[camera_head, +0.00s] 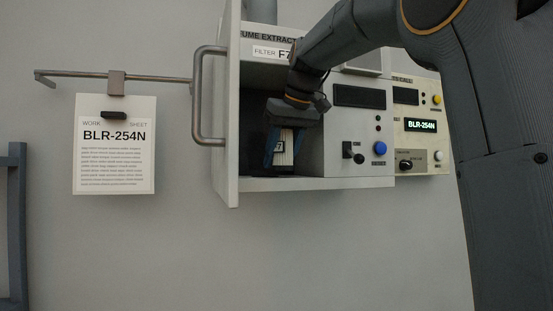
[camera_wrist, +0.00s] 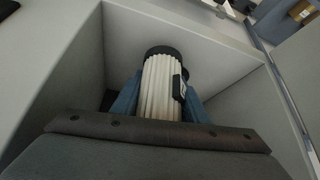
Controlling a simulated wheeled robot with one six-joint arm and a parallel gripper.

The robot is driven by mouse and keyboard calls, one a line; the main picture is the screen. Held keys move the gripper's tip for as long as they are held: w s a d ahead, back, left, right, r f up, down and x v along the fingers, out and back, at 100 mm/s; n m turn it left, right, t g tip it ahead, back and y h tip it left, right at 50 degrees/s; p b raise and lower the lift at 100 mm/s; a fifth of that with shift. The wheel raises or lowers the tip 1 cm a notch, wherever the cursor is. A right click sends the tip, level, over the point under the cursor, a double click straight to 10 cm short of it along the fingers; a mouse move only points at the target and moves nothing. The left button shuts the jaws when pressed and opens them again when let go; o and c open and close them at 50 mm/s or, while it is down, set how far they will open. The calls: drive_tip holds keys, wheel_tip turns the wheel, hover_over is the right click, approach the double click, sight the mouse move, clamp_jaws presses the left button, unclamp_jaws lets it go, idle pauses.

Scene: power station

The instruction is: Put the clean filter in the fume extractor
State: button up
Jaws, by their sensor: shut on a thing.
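The fume extractor (camera_head: 358,157) is a grey wall unit with its door (camera_head: 228,110) swung open at its left side. My gripper (camera_head: 284,140) is inside its open bay, shut on a white pleated filter (camera_head: 281,156) with a dark label. In the wrist view the filter (camera_wrist: 161,88) stands between my blue fingers, with a black end cap (camera_wrist: 164,51) and a black tab at its right side. Bay walls surround it. The filter's lower end is hidden or dark, so I cannot tell whether it is seated.
A work sheet (camera_head: 114,150) reading BLR-254N hangs from a rail (camera_head: 120,75) at the left. A panel (camera_head: 420,125) with a BLR-254N display is at the right. The door handle (camera_head: 197,95) sticks out left of the bay. The wall below is clear.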

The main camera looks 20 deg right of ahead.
drive_tip(key=shift+w+a+f+p, duration=0.1)
drive_tip(key=shift+w+f+p, duration=0.15)
drive_tip(key=shift+w+p, duration=0.25)
drive_tip(key=shift+w+a+f+p, duration=0.1)
drive_tip(key=shift+w+f+p, duration=0.2)
drive_tip(key=shift+w, duration=0.25)
drive_tip(key=shift+f, duration=0.25)
drive_tip(key=shift+f, duration=0.1)
drive_tip(key=o, duration=1.1)
drive_tip(key=shift+o, duration=0.2)
drive_tip(key=shift+s+d+r, duration=0.1)
drive_tip(key=shift+s+r, duration=0.05)
drive_tip(key=shift+r, duration=0.25)
drive_tip(key=b+v, duration=0.3)
drive_tip(key=v, duration=0.8)
drive_tip(key=shift+s+r+b, duration=0.15)
drive_tip(key=shift+s+b, duration=0.05)
drive_tip(key=shift+b, duration=0.15)
